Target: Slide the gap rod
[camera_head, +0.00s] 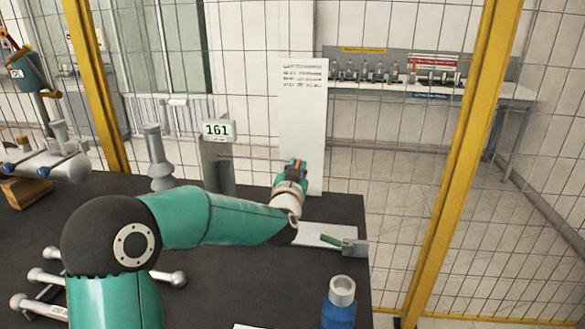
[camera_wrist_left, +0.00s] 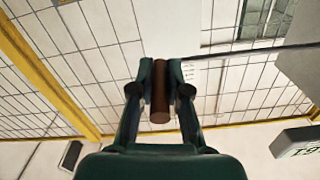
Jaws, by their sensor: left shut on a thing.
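A grey post with a "161" label (camera_head: 217,130) stands near the table's back edge. A thin gap rod (camera_head: 258,158) runs level from it to the right, to my left gripper (camera_head: 296,166). In the left wrist view the gripper (camera_wrist_left: 160,70) is shut on a brown cylindrical handle (camera_wrist_left: 160,105), which sits between both fingers. The thin dark rod (camera_wrist_left: 240,52) runs from near the fingers towards a grey block (camera_wrist_left: 298,65) at the right. The join of rod and handle is hidden by the fingers. My right gripper is not in view.
The dark table (camera_head: 230,285) holds a grey ribbed insulator (camera_head: 159,160) left of the post, a green-handled piece (camera_head: 332,239) and a blue bottle-like object (camera_head: 339,305) at right. A white panel (camera_head: 302,110) stands behind my gripper. A mesh fence (camera_head: 450,180) encloses the back.

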